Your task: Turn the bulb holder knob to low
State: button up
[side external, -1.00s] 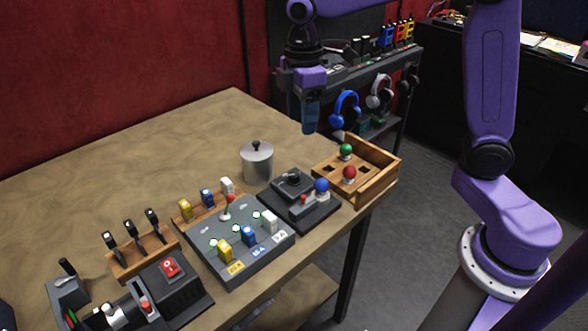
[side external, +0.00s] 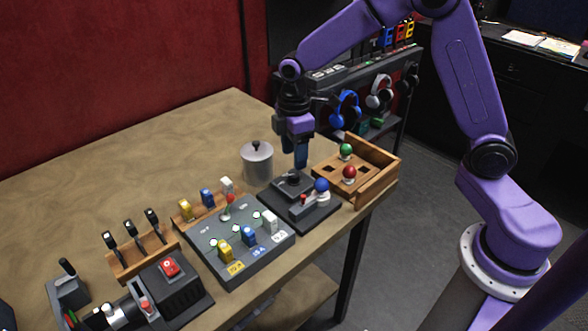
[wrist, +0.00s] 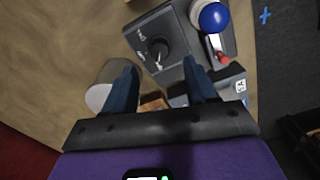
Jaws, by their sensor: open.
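The bulb holder (side external: 314,206) is a dark grey box unit with a blue bulb (side external: 321,185) at its right and a red-tipped lever beside the bulb. Its black round knob (side external: 292,179) sits on the raised back part. In the wrist view the knob (wrist: 158,48) shows at the upper middle with white marks around it, too small to read. My gripper (side external: 301,165) points down just above and behind the knob. In the wrist view its two dark blue fingers (wrist: 161,88) are apart with nothing between them. The knob lies beyond the fingertips, untouched.
A metal pot (side external: 257,163) stands close to the left of my gripper. A wooden tray (side external: 384,186) with green and red bulbs is at the right. A grey switch panel (side external: 240,252) lies in front left. The table's back left is clear.

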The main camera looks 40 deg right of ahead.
aim_at(294, 174)
notch_tip(294, 174, down, 6)
jog(key=shift+r, duration=0.1)
dwell(0.4)
grip_shut()
jog(key=c, duration=1.1)
grip_release()
jog(key=shift+o, duration=0.2)
jog(key=shift+m, duration=0.3)
jog(key=m, duration=1.1)
